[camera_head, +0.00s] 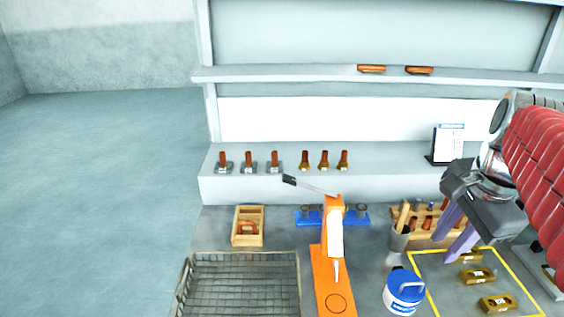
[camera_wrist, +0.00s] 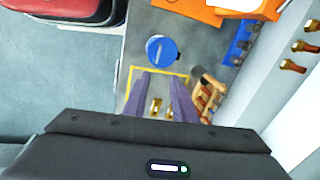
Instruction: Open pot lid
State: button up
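The pot (camera_head: 404,294) is white with a blue band and stands on the bench at the lower right. Its blue lid (camera_head: 406,283) has a raised handle and sits on top. In the wrist view the lid (camera_wrist: 161,50) shows from above as a blue disc with a pale bar across it, beyond my fingertips. My gripper (camera_head: 446,249) has two purple fingers spread apart with nothing between them. It hangs above the bench, up and to the right of the pot in the head view. In the wrist view my gripper (camera_wrist: 162,79) points towards the lid without visible contact.
A yellow-taped area (camera_head: 437,312) with brass blocks lies right of the pot. A tool cup (camera_head: 398,240) and wooden rack (camera_head: 424,229) stand behind. An orange device (camera_head: 332,260) stands left, then a wire basket (camera_head: 240,261). A shelf with a sign (camera_head: 448,143) runs behind.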

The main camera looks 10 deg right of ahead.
jog(key=a+f+n+t, duration=0.1)
jog(key=a+f+n, duration=0.3)
jog(key=a+n, duration=0.5)
jog(key=a+f+n+t, duration=0.2)
jog(key=a+f+n, duration=0.2)
jog(key=a+n, duration=0.5)
jog(key=shift+s+a, duration=0.15)
jog(key=shift+a, duration=0.45)
dwell(0.5)
